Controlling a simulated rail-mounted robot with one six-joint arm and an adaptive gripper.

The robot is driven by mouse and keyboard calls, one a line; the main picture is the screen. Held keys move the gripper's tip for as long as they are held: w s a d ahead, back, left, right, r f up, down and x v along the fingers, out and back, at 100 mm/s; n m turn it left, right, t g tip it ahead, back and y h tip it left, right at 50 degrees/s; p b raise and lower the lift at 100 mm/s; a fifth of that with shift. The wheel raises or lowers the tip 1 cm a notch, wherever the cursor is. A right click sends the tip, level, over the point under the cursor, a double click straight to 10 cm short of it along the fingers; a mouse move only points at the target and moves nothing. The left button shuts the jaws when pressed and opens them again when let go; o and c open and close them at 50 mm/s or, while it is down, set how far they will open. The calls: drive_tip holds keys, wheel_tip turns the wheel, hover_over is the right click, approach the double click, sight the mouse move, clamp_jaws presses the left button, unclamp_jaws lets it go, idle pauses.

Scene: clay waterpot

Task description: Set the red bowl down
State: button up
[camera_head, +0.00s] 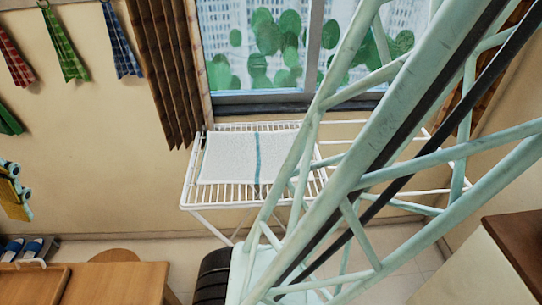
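No red bowl shows in the head view. My gripper is not in this view, so what it holds cannot be seen. The right half of the view is partly covered, which hides some of the room there.
A white drying rack (255,127) with a white cloth (225,158) stands under the window (255,45). A wooden table (120,284) is at the lower left. A brown-topped cabinet (520,240) is at the right. Slippers (35,247) lie at the far left. Tiled floor shows between.

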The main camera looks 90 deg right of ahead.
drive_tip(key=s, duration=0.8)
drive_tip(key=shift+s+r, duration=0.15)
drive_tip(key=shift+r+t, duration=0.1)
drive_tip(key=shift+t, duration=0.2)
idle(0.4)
